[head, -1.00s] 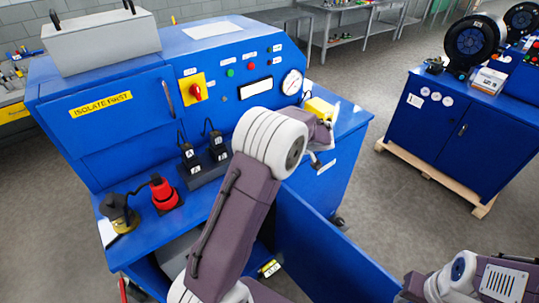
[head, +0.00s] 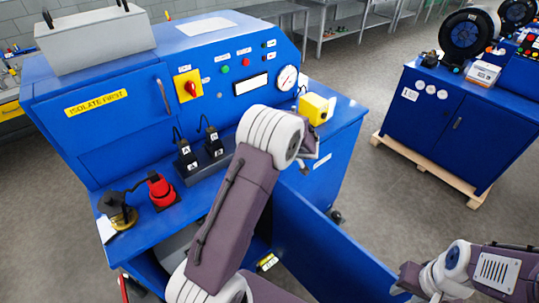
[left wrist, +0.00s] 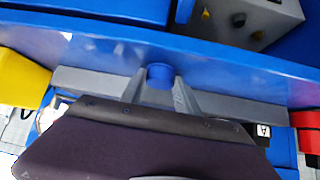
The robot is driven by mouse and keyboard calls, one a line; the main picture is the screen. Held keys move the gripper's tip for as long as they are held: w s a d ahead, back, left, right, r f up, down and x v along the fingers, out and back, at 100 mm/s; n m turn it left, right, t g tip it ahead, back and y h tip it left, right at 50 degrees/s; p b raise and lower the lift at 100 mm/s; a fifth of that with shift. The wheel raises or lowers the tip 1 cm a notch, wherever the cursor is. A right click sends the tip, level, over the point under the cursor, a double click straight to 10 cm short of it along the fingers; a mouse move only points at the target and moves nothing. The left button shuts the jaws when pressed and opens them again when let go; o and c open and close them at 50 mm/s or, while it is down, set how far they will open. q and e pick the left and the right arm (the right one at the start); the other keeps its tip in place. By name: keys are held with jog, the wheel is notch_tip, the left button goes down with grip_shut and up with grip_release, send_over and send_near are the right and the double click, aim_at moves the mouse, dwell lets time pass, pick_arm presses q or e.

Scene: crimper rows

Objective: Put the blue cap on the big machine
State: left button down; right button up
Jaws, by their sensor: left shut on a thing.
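The blue cap (left wrist: 159,75) shows in the left wrist view between the grey fingertips of my left gripper (left wrist: 160,84), which is shut on it. In the head view the left gripper is mostly hidden behind its own wrist, and I cannot see the cap there. The wrist is in front of the right part of a large blue machine (head: 85,140), below its gauge.
On the blue ledge are a red plug (head: 161,190), black blocks (head: 186,158) and a yellow box (head: 316,108). A blue door (head: 325,240) stands open below. Another blue machine (head: 435,120) stands on a pallet at the right. Grey floor lies between the machines.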

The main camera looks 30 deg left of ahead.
pick_arm(q)
jog(key=c, duration=0.9)
grip_release()
jog(key=shift+w+a+f, duration=0.1)
jog(key=shift+r+p, duration=0.5)
jog(key=shift+p, duration=0.05)
jog(key=b+v, duration=0.3)
jog(key=v, duration=0.8)
jog(key=s+d+f+m+g+h, duration=0.1)
jog(key=s+d+f+m+h, duration=0.1)
jog(key=s, duration=0.5)
jog(key=s+d+f+m+g+h, duration=0.1)
jog(key=s+d+f+m+h, duration=0.2)
jog(key=s+f+m, duration=0.2)
jog(key=s+d+f+m+h, duration=0.3)
jog(key=s+m, duration=0.2)
jog(key=s, duration=0.4)
jog(key=shift+s+f+g, duration=0.2)
jog(key=shift+s+g, duration=0.2)
